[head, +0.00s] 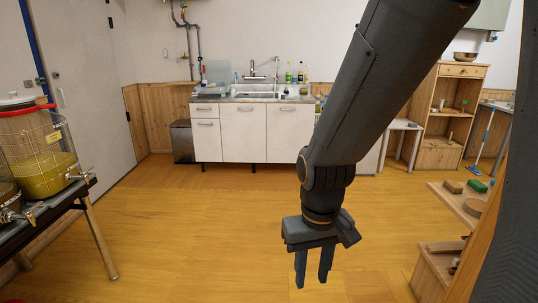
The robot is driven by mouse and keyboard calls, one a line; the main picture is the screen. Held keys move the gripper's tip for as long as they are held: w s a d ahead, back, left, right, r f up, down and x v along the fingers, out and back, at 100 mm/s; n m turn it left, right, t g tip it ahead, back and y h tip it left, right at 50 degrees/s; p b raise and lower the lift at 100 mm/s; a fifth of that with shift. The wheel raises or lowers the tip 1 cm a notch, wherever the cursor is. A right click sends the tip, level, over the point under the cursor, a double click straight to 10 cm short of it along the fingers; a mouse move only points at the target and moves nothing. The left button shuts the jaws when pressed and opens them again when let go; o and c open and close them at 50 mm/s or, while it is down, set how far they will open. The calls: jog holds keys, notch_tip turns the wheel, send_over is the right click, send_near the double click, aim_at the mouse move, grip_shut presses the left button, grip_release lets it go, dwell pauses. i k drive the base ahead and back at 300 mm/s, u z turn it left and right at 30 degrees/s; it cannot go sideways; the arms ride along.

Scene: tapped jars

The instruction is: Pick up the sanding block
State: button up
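A small brown block (453,186) lies on a wooden shelf (447,199) at the right. A green block (477,186) lies just right of it. Either could be the sanding block; at this size I cannot tell which. My gripper (313,270) points down over the open floor, in the middle of the head view. Its two fingers are apart with nothing between them. It is well left of the shelf and touches neither block.
A round pinkish thing (474,206) sits on the same shelf. A dark table (60,207) with tapped jars (45,165) stands at the left. A sink cabinet (244,132) and a wooden bookcase (441,120) stand at the back. The middle floor is clear.

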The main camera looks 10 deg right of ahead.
aim_at(452, 185)
jog(key=z, duration=0.3)
jog(key=i, duration=1.8)
jog(key=z, duration=1.5)
jog(key=i, duration=1.15)
jog(key=z, duration=0.6)
